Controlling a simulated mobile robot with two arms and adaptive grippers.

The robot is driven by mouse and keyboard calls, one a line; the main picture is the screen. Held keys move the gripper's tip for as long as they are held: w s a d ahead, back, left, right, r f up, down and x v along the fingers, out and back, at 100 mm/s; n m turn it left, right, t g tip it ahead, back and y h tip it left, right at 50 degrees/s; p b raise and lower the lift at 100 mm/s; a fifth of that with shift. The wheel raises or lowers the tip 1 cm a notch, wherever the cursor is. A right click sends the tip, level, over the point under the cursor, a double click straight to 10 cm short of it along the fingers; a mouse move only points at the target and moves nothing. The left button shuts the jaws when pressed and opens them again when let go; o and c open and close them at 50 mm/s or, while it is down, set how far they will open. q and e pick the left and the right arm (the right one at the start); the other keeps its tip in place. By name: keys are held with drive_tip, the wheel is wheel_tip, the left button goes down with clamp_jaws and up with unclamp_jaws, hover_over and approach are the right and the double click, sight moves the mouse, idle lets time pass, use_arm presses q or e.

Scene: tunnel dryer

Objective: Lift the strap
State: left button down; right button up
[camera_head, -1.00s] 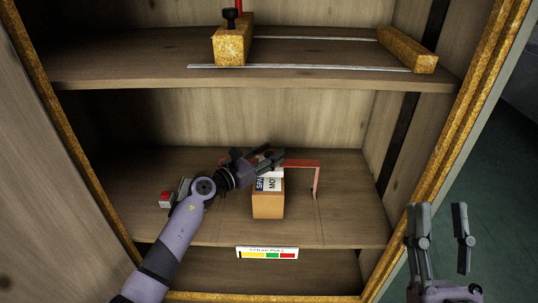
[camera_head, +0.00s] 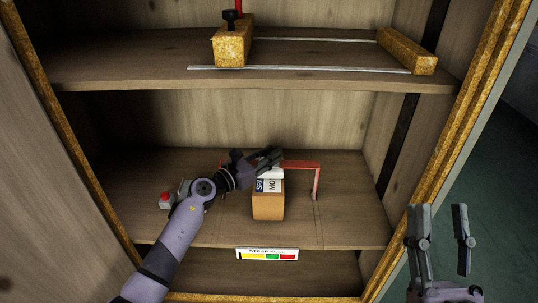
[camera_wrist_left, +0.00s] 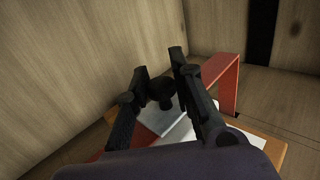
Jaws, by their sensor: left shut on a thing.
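The strap (camera_head: 302,164) is a flat orange-red band. It runs over a cardboard box (camera_head: 268,207) on the middle shelf, with a leg going down at the right. In the left wrist view the strap (camera_wrist_left: 222,72) passes beneath and beside my fingers. My left gripper (camera_head: 272,156) is above the box, its fingers close together over the strap. In the wrist view a dark rounded piece lies between the fingers (camera_wrist_left: 160,75); the exact contact is hidden. My right gripper (camera_head: 438,225) is open and empty, outside the cabinet at lower right.
A small grey device with a red top (camera_head: 166,201) stands left of my forearm. The upper shelf (camera_head: 130,68) holds wooden blocks and metal rods. The cabinet walls close in both sides.

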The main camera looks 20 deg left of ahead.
idle(0.3)
